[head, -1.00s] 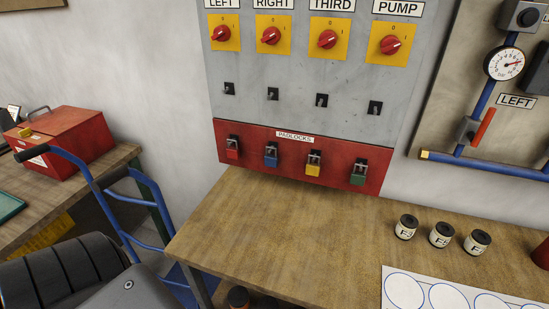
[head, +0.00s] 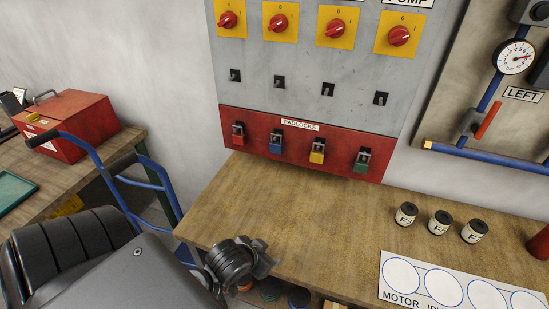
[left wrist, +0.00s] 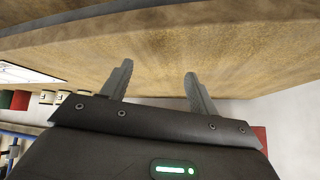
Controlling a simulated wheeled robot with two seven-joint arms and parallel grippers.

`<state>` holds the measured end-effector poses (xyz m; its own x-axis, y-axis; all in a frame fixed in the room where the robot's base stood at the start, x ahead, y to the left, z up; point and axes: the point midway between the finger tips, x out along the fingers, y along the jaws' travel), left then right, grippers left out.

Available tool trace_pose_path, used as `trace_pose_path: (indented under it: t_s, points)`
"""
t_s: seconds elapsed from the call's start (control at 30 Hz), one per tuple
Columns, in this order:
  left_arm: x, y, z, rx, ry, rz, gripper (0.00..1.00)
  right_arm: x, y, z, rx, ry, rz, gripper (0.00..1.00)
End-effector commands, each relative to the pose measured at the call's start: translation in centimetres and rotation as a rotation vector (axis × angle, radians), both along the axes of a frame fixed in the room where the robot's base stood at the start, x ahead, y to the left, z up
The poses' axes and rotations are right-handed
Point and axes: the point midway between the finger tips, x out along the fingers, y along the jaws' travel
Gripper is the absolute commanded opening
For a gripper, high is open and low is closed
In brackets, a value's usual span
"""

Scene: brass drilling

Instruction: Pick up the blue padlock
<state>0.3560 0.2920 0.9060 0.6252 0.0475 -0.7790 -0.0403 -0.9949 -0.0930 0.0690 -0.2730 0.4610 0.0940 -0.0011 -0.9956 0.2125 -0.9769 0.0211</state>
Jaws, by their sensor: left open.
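The blue padlock (head: 276,147) hangs on the red panel labelled PADLOCKS, second from the left. The red padlock (head: 238,139) is to its left and the yellow padlock (head: 317,156) to its right, with the green padlock (head: 360,166) at the right end. My left gripper (head: 266,257) is at the near edge of the wooden table, low and well in front of the blue padlock. In the left wrist view my left gripper (left wrist: 157,75) has its two fingers apart with nothing between them. The blue padlock cannot be made out there. My right gripper is not in view.
The wooden table (head: 290,205) is bare between my left gripper and the red panel (head: 338,162). Several small labelled jars (head: 439,223) and a white sheet with circles (head: 465,285) lie at the right. A blue hand truck (head: 150,180) stands at the left.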

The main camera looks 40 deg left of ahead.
Motion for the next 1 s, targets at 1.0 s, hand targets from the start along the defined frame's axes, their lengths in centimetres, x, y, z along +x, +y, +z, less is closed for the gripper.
trace_pose_path:
  t_s: [1.0]
  points:
    - [18.4, 14.8, 18.4, 0.041, -0.907, 0.313, 0.60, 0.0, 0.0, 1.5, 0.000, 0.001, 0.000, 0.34]
